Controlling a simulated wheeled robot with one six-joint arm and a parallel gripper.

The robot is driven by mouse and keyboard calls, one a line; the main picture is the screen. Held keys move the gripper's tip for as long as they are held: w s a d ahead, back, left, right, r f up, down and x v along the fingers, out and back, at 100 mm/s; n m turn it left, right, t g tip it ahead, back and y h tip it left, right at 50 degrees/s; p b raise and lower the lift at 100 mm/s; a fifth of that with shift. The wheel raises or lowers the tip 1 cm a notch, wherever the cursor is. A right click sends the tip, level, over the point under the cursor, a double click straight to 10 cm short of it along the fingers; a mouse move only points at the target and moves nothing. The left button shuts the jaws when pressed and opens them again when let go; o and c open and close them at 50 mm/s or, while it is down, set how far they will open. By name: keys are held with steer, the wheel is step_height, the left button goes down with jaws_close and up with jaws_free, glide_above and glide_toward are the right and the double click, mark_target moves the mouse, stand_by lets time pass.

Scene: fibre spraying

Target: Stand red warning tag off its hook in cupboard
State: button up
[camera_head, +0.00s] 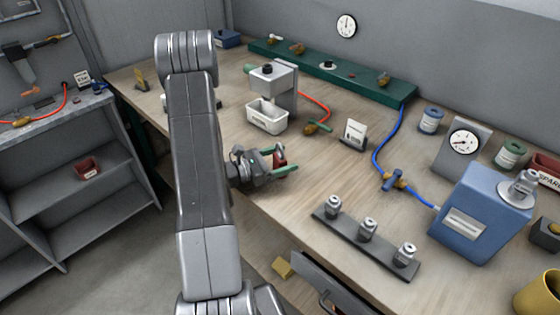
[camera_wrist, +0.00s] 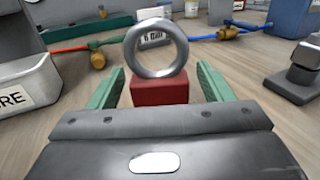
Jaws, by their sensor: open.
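A red block with an upright metal ring on top (camera_wrist: 160,91) sits between the fingers of my gripper (camera_wrist: 161,80) in the wrist view. A gap shows on each side of it, and its lower part is hidden by the gripper body. In the head view the red piece (camera_head: 280,157) shows small between the green fingers of my gripper (camera_head: 283,160), over the bench. I cannot tell whether it is the warning tag, and no hook is clear. My gripper is open. The open grey cupboard (camera_head: 75,205) stands at the left, with a small red bin (camera_head: 87,170) on a shelf.
A white bin (camera_head: 267,117) stands behind my gripper. A dark rail with several metal fittings (camera_head: 340,232) lies to the right front. A blue box (camera_head: 480,215), a blue hose (camera_head: 378,150) and a gauge (camera_head: 463,142) occupy the right. A drawer (camera_head: 325,285) is open below the bench edge.

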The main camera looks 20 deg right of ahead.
steer(key=c, duration=1.2)
